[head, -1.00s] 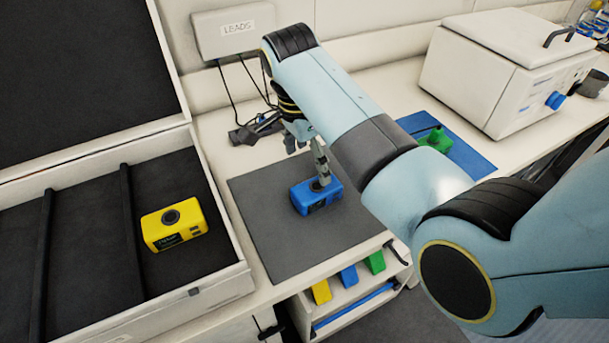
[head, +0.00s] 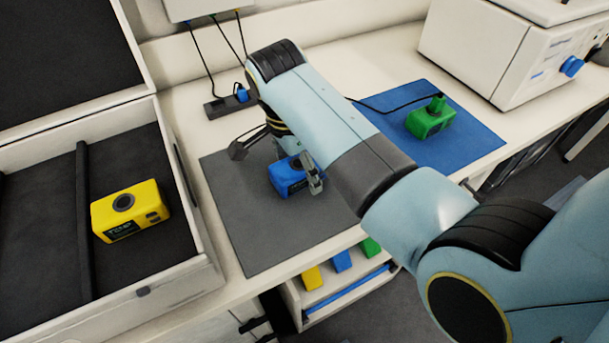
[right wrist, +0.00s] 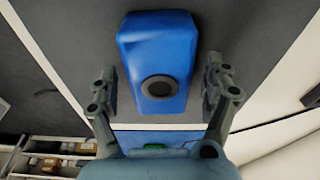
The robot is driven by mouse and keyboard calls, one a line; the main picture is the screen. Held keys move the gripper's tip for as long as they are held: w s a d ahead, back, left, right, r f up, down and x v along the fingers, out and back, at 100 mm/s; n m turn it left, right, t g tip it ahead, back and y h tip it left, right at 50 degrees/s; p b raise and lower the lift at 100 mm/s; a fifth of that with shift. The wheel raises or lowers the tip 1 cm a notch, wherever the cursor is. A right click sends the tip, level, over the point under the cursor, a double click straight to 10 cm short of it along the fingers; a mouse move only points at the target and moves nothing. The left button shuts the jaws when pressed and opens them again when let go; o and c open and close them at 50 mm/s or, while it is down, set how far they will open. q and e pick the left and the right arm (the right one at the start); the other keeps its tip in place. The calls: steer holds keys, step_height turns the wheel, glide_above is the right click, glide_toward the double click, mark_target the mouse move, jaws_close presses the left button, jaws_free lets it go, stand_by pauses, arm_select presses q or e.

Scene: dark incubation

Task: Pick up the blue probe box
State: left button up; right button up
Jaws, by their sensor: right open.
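The blue probe box (head: 288,177) sits on the dark grey mat (head: 250,225) on the bench, partly hidden by my right gripper (head: 278,160) in the head view. In the right wrist view the box (right wrist: 156,50) shows its round dark socket and lies between the two fingers of my right gripper (right wrist: 160,88). The fingers are spread, one on each side, with a gap visible to the box on both sides. My left gripper is not in view.
A yellow box (head: 130,210) lies in the open case (head: 185,285) at left. A green box (head: 430,118) stands on a blue mat (head: 470,140) at right. A white machine (head: 480,55) stands behind it. A power strip (head: 228,106) lies at the back.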

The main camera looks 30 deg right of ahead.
steer(key=shift+a+f, duration=0.1)
steer(key=shift+a, duration=0.15)
steer(key=c, duration=1.7)
steer(key=shift+o, duration=0.2)
